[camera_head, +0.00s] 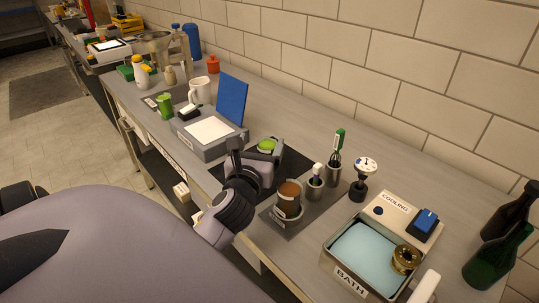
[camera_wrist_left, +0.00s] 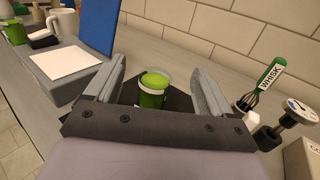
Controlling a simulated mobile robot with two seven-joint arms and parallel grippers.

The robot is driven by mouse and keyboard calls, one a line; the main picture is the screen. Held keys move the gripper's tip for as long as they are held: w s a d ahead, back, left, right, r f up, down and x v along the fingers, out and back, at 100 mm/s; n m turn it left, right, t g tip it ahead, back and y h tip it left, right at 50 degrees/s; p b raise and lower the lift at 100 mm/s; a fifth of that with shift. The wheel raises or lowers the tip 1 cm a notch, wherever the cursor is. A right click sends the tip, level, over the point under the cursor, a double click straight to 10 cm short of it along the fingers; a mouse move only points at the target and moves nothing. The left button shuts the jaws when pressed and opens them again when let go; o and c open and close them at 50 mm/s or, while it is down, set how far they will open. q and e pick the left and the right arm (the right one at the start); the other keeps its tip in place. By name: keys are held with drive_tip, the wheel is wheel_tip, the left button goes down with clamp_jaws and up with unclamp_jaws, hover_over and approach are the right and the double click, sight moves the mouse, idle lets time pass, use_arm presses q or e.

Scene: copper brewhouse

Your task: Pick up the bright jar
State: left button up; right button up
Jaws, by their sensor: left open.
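The bright green jar (camera_head: 267,145) with a light green top stands on a dark mat, just beyond my left gripper (camera_head: 253,155) in the head view. The gripper partly covers the mat. In the left wrist view the bright jar (camera_wrist_left: 153,91) stands upright between the two spread fingers of my left gripper (camera_wrist_left: 158,85), with visible space on both sides. The gripper is open and holds nothing. I cannot tell whether the fingertips reach past the jar. My right gripper is not in view.
A grey box (camera_head: 209,134) with a blue upright panel (camera_head: 232,98) stands left of the jar. A brown-topped cup (camera_head: 289,198), a whisk holder (camera_head: 333,175) and a cooling bath (camera_head: 342,239) stand to the right. A darker green jar (camera_head: 165,106) is farther left. The tiled wall is behind.

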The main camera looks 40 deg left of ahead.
sight(268, 152)
use_arm(q)
wheel_tip(268, 152, down, 8)
drive_tip(key=b, duration=0.3)
drive_tip(key=shift+s+d+r, duration=0.1)
drive_tip(key=shift+r, duration=0.15)
drive_tip(key=shift+w+f, duration=0.2)
drive_tip(key=shift+f, duration=0.05)
drive_tip(key=shift+w+a+r, duration=0.25)
drive_tip(key=shift+w+a, duration=0.15)
drive_tip(key=shift+w, duration=0.1)
drive_tip(key=shift+x, duration=3.05)
drive_tip(key=shift+f, duration=0.1)
drive_tip(key=shift+s, duration=0.1)
drive_tip(key=shift+c, duration=0.4)
drive_tip(key=c, duration=1)
drive_tip(key=shift+c, duration=0.9)
